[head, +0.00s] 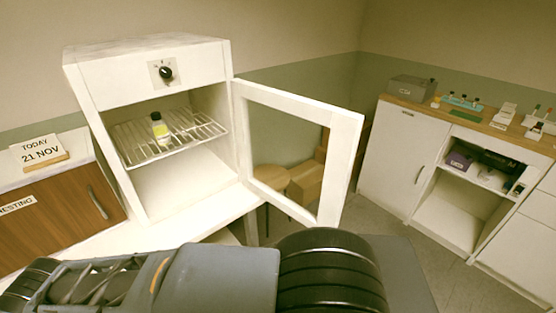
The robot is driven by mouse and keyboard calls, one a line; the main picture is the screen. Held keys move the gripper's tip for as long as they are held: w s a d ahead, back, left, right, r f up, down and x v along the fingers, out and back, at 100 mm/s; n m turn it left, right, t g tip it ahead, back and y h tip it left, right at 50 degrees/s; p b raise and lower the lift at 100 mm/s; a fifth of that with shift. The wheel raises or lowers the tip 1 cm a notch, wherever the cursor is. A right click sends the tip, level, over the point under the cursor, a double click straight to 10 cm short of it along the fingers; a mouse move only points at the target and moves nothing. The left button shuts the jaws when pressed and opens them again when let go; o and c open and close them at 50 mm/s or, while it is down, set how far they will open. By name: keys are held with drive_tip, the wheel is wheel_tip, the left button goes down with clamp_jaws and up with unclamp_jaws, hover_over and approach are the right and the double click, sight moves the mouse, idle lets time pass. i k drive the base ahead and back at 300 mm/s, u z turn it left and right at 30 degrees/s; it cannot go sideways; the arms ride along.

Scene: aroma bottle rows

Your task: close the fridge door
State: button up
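The white fridge (148,78) stands on a white table at the left, with a dark dial on its top panel. Its glass-paned door (347,150) is hinged on the right side and stands wide open, swung out to the right. Inside, a small bottle with a yellow label and dark cap (160,130) stands upright on the wire shelf (190,125). My grey arm lies across the bottom of the view, below the fridge and door. My gripper is not visible.
A brown cabinet (70,215) with a date sign (40,151) is left of the fridge. White cabinets (393,160) with a wooden top carrying bottles and boxes stand at the right. Brown boxes (308,180) show behind the door's glass. Grey floor is open between door and cabinets.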

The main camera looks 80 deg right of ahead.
sight(346, 126)
drive_tip(key=u, duration=0.7)
drive_tip(key=k, duration=0.9)
drive_tip(key=u, duration=0.4)
drive_tip(key=k, duration=1.2)
drive_tip(key=z, duration=0.9)
drive_tip(key=k, duration=0.9)
drive_tip(key=z, duration=1.4)
drive_tip(key=i, duration=0.35)
drive_tip(key=u, duration=1.3)
